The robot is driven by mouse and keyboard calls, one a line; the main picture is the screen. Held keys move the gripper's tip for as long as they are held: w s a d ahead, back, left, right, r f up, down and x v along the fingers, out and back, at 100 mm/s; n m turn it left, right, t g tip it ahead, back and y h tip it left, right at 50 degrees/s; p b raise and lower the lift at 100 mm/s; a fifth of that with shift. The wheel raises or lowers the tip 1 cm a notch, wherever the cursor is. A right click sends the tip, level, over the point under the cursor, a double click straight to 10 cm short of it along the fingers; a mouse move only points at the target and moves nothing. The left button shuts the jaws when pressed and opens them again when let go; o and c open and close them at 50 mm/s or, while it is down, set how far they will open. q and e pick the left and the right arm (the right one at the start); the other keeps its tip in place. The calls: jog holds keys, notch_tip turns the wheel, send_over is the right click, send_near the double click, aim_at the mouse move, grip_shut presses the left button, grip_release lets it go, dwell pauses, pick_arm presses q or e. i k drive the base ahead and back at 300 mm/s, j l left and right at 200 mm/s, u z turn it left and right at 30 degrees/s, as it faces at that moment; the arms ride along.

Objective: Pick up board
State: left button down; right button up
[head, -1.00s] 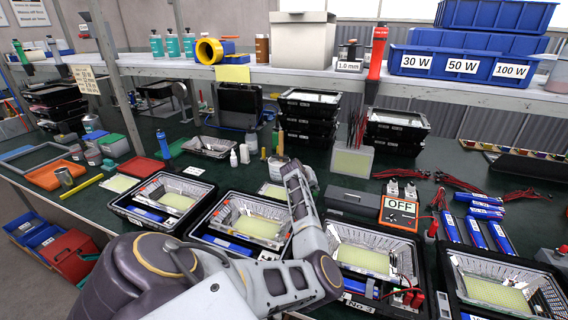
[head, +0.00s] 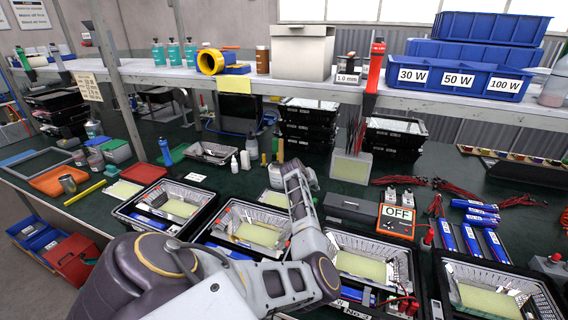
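Yellow boards lie in a row of open black housings: a first board (head: 180,207), a second board (head: 258,234), a third board (head: 362,264) and a fourth board (head: 490,299). Loose yellow boards lie on the green bench, one at the left (head: 122,190) and one behind the second housing (head: 274,198). My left arm reaches from the lower left across the second and third housings. Its far end is over the bench near the middle, and its fingers cannot be made out. My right gripper is not in view.
An orange meter reading OFF (head: 397,220) stands behind the third housing. Stacked black housings (head: 395,140) stand under the shelf (head: 340,91). Blue bins (head: 458,79) sit on the shelf.

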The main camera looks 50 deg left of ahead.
aim_at(273, 198)
jog(key=u, duration=1.65)
